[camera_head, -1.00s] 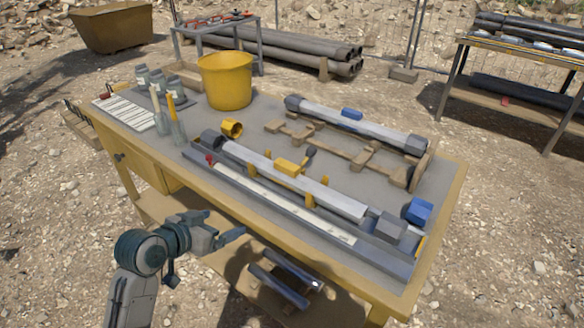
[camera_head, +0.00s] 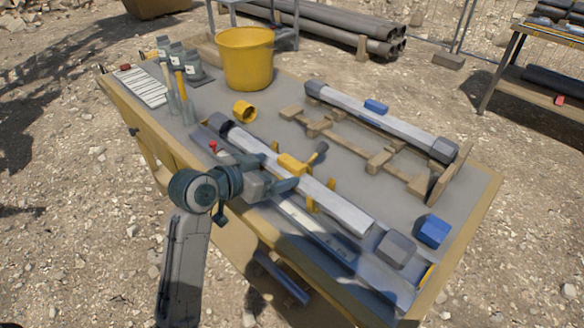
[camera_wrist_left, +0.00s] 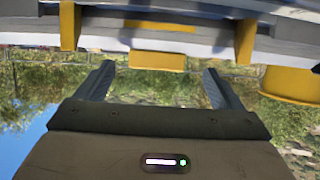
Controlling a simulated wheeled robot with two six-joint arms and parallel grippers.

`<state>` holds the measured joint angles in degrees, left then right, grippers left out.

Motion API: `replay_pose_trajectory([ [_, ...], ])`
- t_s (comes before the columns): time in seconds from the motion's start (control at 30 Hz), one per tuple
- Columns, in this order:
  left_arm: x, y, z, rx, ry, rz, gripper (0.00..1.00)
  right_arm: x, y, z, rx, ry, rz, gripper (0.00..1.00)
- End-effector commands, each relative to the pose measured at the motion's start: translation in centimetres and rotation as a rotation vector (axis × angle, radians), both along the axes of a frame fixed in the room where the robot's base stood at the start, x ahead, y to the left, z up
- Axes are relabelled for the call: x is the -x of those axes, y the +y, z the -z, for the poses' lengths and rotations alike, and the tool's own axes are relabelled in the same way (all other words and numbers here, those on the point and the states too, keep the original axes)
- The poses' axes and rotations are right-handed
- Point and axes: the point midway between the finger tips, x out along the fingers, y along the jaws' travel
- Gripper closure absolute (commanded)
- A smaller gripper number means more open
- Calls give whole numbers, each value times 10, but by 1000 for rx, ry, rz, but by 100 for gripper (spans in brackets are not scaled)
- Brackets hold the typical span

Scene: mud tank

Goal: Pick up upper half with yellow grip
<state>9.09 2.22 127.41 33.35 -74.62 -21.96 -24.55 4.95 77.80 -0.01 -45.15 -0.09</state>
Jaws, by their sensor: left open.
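The upper half with the yellow grip (camera_head: 340,206) is a long pale tube with dark ends, lying lengthwise on yellow supports along the near side of the workbench. Its yellow grip (camera_head: 293,164) is a small block near its middle. In the left wrist view the yellow grip (camera_wrist_left: 158,62) shows ahead of the fingers, roughly centred between them, with yellow supports (camera_wrist_left: 246,40) to either side. My left gripper (camera_head: 290,185) is open and empty, at the near side of the tube close to the grip and apparently not touching it. My right gripper is out of view.
A similar tube with a blue grip (camera_head: 376,106) lies on a wooden cradle behind. A yellow bucket (camera_head: 246,60), a yellow ring (camera_head: 244,110), a blue block (camera_head: 433,231) and trowels (camera_head: 187,105) stand on the workbench (camera_head: 470,190). A long grey channel (camera_head: 380,285) runs along the near edge.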

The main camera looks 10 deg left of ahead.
Motion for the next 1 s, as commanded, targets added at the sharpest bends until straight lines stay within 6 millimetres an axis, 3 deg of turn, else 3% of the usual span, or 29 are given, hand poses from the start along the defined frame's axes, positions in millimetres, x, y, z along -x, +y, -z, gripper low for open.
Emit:
replay_pose_trajectory([
  [0.23, -13, -11, 1, 2, 0, 0, 11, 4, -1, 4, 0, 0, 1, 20],
  [0.5, -41, -33, 11, 1, 3, 0, 11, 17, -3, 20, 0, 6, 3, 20],
  [0.8, -45, -35, 13, -2, 0, -1, 11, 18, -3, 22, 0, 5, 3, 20],
  [1.0, -45, -35, 13, -2, 0, -1, 48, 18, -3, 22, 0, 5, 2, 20],
])
